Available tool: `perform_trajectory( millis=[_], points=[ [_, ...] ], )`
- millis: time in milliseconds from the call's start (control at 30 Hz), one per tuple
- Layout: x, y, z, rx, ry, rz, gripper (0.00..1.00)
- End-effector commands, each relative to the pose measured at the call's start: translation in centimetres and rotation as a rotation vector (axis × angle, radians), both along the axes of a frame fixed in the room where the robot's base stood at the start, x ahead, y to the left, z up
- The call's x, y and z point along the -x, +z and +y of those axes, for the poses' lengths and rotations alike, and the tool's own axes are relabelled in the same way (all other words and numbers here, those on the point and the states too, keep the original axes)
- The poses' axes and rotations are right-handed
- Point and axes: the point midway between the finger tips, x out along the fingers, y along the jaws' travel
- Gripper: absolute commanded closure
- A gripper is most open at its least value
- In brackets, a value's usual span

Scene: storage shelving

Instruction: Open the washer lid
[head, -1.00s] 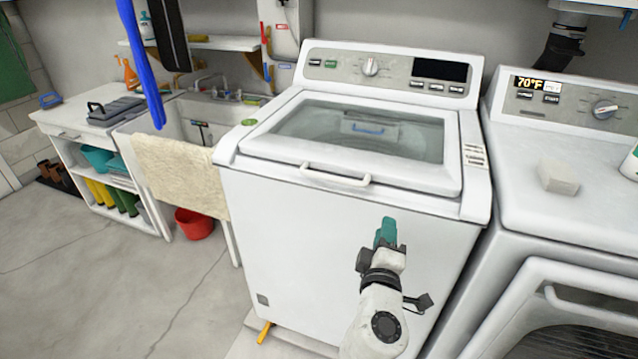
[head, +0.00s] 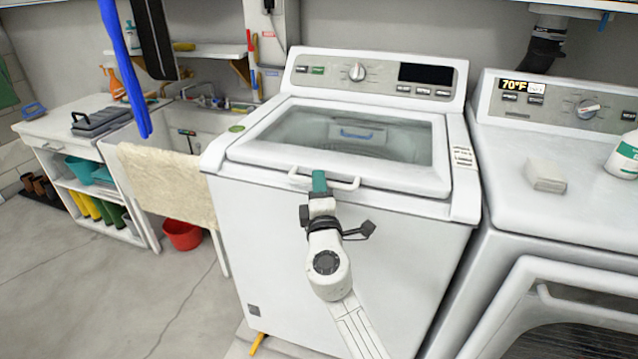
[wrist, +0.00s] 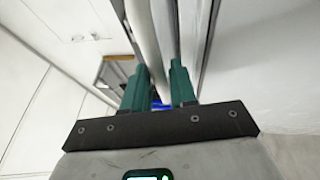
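The white washer (head: 330,255) stands in the middle of the head view, with its glass-topped lid (head: 432,165) down. A white bar handle (head: 345,184) runs along the lid's front edge. My gripper (head: 319,178) is at the middle of this handle, its teal fingertips overlapping the bar. In the wrist view, the two fingers of my gripper (wrist: 160,75) stand apart, with the white handle bar (wrist: 143,30) running toward the gap between them. I cannot tell whether they touch the bar.
A front-loading dryer (head: 590,225) stands close on the right, with a pale block (head: 545,175) and a white bottle (head: 625,158) on top. On the left are a sink with a beige towel (head: 165,185) and a red bucket (head: 182,235).

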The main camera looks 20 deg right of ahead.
Motion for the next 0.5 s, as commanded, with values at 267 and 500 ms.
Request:
perform_trajectory(
  millis=[267,500],
  points=[
    [-1.15,0.18,-0.32,-0.001,0.0,0.001,0.74],
    [-1.13,0.2,-0.31,0.0,0.0,0.001,0.79]
  ],
)
